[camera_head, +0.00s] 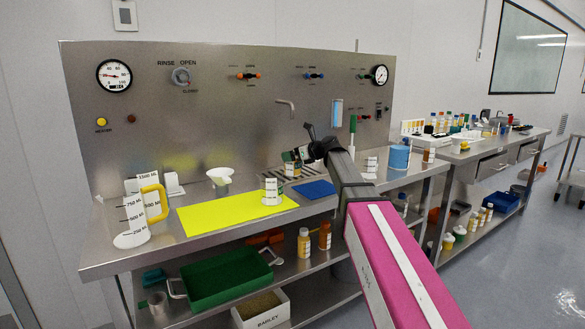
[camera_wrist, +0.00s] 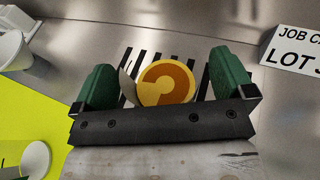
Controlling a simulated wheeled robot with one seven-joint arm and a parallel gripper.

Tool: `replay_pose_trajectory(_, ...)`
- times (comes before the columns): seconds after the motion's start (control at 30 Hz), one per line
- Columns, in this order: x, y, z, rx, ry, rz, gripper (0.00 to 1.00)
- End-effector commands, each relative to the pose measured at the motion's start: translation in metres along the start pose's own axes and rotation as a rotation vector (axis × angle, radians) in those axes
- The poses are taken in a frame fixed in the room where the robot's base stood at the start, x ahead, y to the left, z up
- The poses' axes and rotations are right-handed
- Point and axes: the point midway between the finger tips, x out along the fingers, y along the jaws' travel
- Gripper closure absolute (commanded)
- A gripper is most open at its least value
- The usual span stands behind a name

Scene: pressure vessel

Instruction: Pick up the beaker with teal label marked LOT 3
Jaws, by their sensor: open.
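My gripper (camera_wrist: 165,85) is open, with a green finger on either side of a round yellow-rimmed thing with an orange-brown top (camera_wrist: 167,84). It stands over dark slots; I cannot tell whether the fingers touch it. In the head view my gripper (camera_head: 304,148) is above the slotted drain area, and its fingers are hard to make out. A small white beaker (camera_head: 271,192) with a greenish label stands upright on the yellow mat (camera_head: 215,219), left of my gripper. A white vessel (camera_wrist: 36,160) shows at the lower left of the wrist view. No lot number on a beaker is readable.
A white card (camera_wrist: 295,45) reading "LOT" stands at the right in the wrist view. A large jug with a yellow handle (camera_head: 153,203), a white funnel (camera_head: 219,174) and a blue pad (camera_head: 314,189) are on the steel bench. A blue container (camera_head: 399,157) stands at the right.

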Motion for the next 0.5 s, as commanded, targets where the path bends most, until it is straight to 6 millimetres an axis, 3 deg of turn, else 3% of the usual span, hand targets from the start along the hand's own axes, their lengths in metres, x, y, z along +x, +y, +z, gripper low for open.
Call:
replay_pose_trajectory(0.1,0.0102,-0.0008,0.0001,0.0,0.0,-0.001,0.0)
replay_pose_trajectory(0.3,0.01,-0.0003,-0.0003,0.0,0.0,-0.001,0.0)
replay_pose_trajectory(0.5,0.0099,-0.0002,-0.0003,0.0,0.0,-0.001,0.6)
